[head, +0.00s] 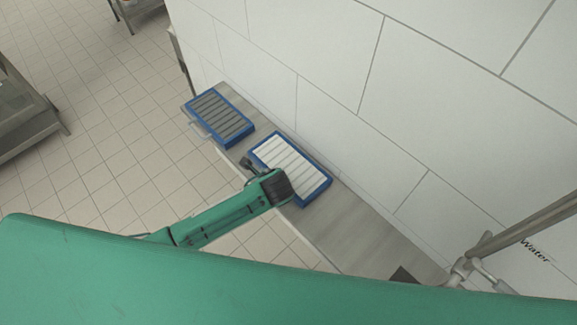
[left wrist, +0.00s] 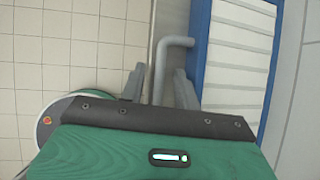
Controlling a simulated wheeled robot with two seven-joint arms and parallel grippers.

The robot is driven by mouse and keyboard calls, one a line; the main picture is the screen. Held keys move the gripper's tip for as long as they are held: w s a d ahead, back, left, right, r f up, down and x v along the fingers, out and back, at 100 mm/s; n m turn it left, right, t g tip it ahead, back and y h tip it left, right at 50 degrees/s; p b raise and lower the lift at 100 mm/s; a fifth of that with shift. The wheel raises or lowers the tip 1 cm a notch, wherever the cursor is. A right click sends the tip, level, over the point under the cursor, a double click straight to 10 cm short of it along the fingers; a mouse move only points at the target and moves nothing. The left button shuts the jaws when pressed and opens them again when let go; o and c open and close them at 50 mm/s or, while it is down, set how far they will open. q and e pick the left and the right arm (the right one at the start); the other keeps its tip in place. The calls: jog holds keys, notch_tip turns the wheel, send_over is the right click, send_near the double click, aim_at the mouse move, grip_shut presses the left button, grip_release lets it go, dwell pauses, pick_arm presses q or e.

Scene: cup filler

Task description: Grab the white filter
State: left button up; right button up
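The white filter (head: 290,166) has white slats in a blue frame and lies on the counter along the wall. It also shows at the right in the left wrist view (left wrist: 236,50). A grey bent handle (left wrist: 163,62) sticks out on its left side. My left gripper (head: 248,164) is at the filter's left edge, and the arm hides part of that edge. In the left wrist view the fingers (left wrist: 160,90) are apart, with the handle between them; contact cannot be told. My right gripper is not in view.
A grey filter (head: 220,116) in a blue frame, also with a handle, lies farther along the counter (head: 350,228). The white tiled wall (head: 345,110) runs close behind. A water tap (head: 470,268) is at lower right. The floor left of the counter is clear.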

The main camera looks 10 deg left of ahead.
pick_arm(q)
grip_shut()
jog(key=shift+r, duration=0.15)
notch_tip(320, 180, up, 20)
dwell(0.5)
